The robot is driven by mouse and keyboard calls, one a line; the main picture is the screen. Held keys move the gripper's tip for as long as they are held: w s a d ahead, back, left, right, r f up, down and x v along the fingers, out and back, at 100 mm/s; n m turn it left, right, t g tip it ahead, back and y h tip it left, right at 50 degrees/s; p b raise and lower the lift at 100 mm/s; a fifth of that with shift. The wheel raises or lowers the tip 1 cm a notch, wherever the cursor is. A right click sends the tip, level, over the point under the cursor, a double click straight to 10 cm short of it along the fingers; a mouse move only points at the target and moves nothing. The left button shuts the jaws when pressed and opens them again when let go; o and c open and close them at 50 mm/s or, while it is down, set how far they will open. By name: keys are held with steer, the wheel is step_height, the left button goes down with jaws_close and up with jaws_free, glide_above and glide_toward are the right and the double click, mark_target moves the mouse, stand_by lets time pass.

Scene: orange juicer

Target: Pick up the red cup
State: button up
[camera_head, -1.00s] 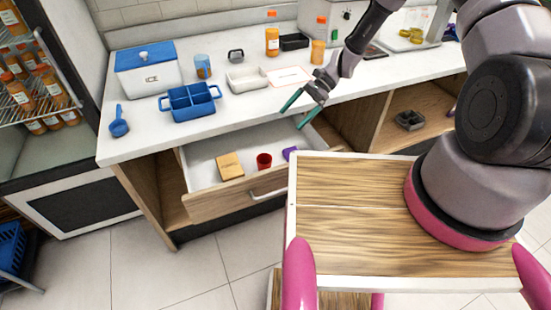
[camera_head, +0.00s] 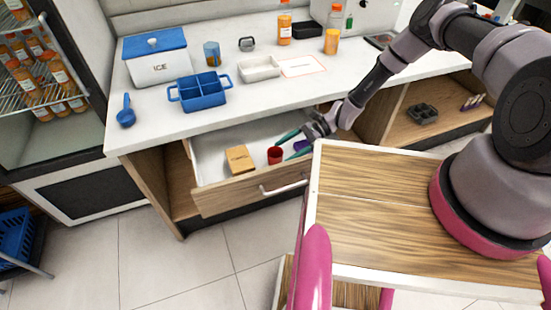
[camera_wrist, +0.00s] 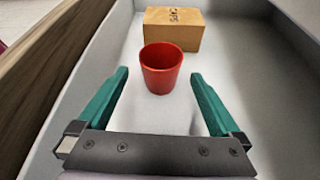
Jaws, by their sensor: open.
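In the wrist view my gripper (camera_wrist: 158,80) is open and empty, with one finger on each side of the gap. I see no contact between the fingers and the cup.
The wooden box (camera_head: 239,159) is right behind the cup in the wrist view (camera_wrist: 174,29). The drawer walls flank the fingers. The counter (camera_head: 150,133) above holds a blue tray (camera_head: 200,93) and bottles.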

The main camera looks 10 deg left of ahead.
mark_target(269, 160)
steer(key=x, duration=0.5)
steer(key=shift+r, duration=0.15)
steer(key=c, duration=1.4)
steer(key=shift+r, duration=0.1)
